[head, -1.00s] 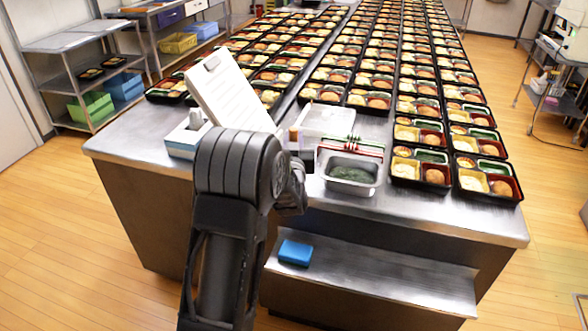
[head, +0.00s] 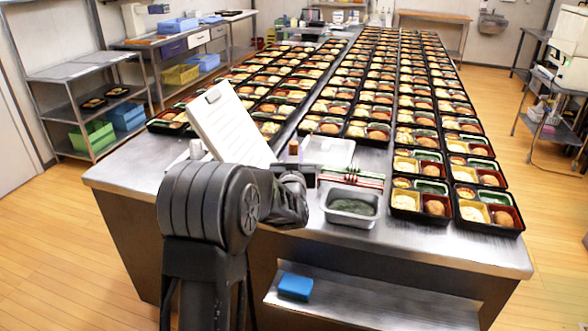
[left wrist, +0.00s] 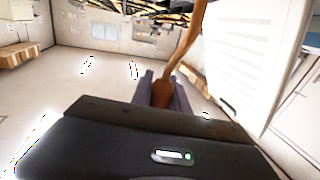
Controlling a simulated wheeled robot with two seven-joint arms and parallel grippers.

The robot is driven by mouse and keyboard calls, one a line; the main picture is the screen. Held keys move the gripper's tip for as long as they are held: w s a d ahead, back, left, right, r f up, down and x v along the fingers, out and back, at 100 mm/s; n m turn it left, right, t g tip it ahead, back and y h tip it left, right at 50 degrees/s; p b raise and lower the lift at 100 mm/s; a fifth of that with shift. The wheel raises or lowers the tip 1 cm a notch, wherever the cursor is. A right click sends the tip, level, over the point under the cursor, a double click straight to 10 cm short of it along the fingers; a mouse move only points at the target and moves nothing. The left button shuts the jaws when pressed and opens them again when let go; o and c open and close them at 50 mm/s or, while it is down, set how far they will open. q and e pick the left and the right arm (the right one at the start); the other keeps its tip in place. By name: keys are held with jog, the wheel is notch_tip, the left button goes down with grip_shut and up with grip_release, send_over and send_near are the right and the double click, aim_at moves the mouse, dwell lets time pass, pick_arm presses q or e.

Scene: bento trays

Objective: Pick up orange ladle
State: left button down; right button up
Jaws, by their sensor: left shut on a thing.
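In the left wrist view the orange-brown ladle (left wrist: 187,45) shows as a curved handle running up from between my fingers. My left gripper (left wrist: 163,92) is shut on it near its lower end. The upper end of the ladle leaves the top of that view. In the head view my dark left arm comes up from the bottom and its wrist is over the front of the steel table. The fingers and ladle cannot be made out clearly there. My right gripper is not in view.
A steel pan (head: 350,221) with green food sits at the table's front edge, right of my wrist. A tilted white board (head: 230,122) stands behind my arm. Rows of filled bento trays (head: 415,214) cover the table. A blue block (head: 295,286) lies on the lower shelf (head: 385,307).

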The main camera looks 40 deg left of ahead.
aim_at(294, 142)
pick_arm(q)
notch_tip(294, 142, up, 4)
jog(key=shift+r, duration=0.25)
jog(key=shift+a, duration=0.1)
dwell(0.4)
